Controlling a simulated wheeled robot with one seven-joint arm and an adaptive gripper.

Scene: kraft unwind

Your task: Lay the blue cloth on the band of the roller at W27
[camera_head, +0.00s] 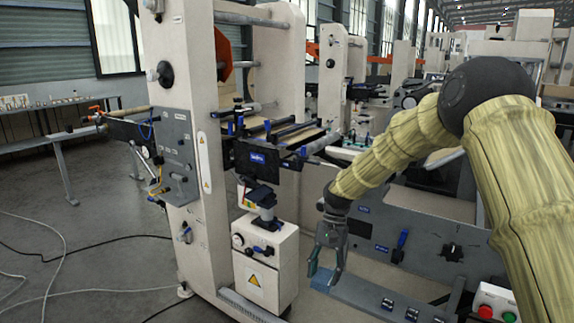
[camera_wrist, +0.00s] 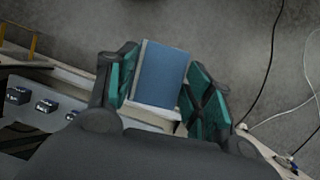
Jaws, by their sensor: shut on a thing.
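The blue cloth (camera_wrist: 160,74) shows in the wrist view as a flat, folded rectangle with a pale edge, between the two green-padded fingers of my gripper (camera_wrist: 163,82). My gripper is shut on it. In the head view my gripper (camera_head: 325,272) points down at the lower middle, and the blue cloth (camera_head: 321,279) shows at its fingertips, just over the near end of a grey rail. I see several rollers on the cream machine, such as a dark bar (camera_head: 293,132) above the paper path. I cannot read a W27 label, so I cannot tell which roller it marks.
A cream cabinet (camera_head: 265,265) with a warning triangle stands left of my gripper. A grey rail (camera_head: 375,300) with small black clamps runs to the right. A control box with red and green buttons (camera_head: 494,303) is at lower right. Cables (camera_head: 75,257) lie on the open floor at left.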

